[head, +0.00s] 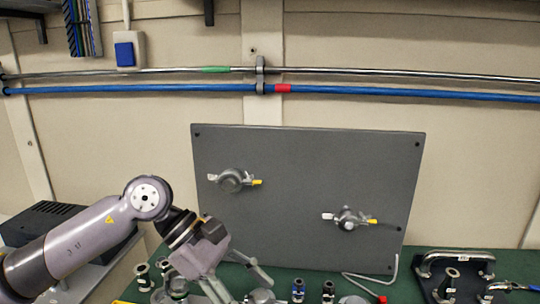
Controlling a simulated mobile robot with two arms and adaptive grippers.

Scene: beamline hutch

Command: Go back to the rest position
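My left gripper (243,286) reaches in from the left, low in the head view, over the green bench top (320,284). Its fingers are spread apart, and I see nothing held between them. The lower fingertips are near the bottom edge of the picture. My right gripper is not in view.
A grey panel (305,180) with two valves (231,180) stands behind the gripper. Several small fittings (298,290), a bent hex key (392,272) and a dark tray with a handle (455,262) are on the bench. Pipes (400,93) cross the wall.

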